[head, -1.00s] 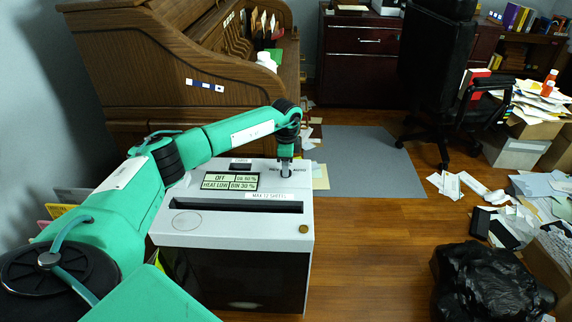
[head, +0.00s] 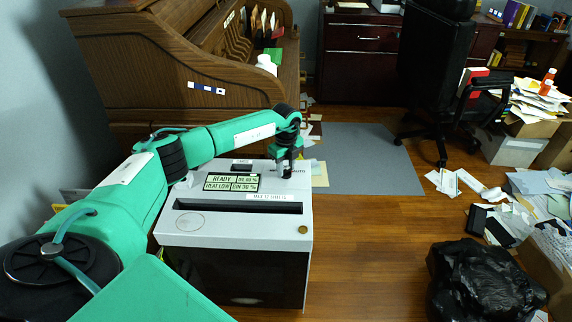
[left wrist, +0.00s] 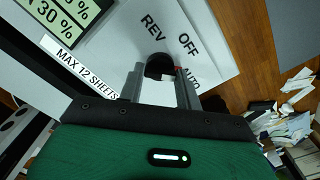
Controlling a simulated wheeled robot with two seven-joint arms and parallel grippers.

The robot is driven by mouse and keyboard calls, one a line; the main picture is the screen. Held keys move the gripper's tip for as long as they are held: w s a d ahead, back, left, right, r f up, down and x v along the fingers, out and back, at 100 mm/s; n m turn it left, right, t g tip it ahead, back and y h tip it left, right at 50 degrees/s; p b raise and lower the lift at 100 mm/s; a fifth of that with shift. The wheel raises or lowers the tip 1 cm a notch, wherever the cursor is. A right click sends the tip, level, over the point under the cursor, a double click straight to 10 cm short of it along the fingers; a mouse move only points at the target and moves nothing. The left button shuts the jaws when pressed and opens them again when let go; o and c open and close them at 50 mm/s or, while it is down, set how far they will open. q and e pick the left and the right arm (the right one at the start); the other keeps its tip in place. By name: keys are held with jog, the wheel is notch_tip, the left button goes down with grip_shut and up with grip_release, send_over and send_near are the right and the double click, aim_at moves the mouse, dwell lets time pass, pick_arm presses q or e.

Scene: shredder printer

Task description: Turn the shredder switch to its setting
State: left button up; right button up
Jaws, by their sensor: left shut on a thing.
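The shredder (head: 235,228) is a grey-topped box with a dark front, standing on the wood floor. Its display (head: 231,183) reads READY, with HEAT LOW and BIN 30 % below. The switch is a dark round knob (left wrist: 160,66) among the labels REV, OFF and AUTO in the left wrist view. My left gripper (head: 286,172) points down at the top's back right corner. Its two fingers (left wrist: 161,84) are shut on the knob, one on each side. The gripper hides the knob in the head view, and I cannot tell where its pointer stands. My right gripper is not in view.
A wooden roll-top desk (head: 150,60) stands close behind the shredder. A black bag (head: 485,280) and scattered papers (head: 450,183) lie to the right.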

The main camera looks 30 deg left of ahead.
aim_at(286, 169)
pick_arm(q)
jog(key=shift+m, duration=1.2)
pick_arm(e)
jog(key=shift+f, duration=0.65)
pick_arm(q)
jog(key=o, duration=1)
jog(key=shift+r, duration=0.1)
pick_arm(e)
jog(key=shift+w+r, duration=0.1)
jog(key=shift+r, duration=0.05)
pick_arm(q)
jog(key=shift+r, duration=0.4)
notch_tip(286, 169, up, 13)
jog(key=shift+f+p, duration=0.1)
jog(key=shift+p, duration=0.35)
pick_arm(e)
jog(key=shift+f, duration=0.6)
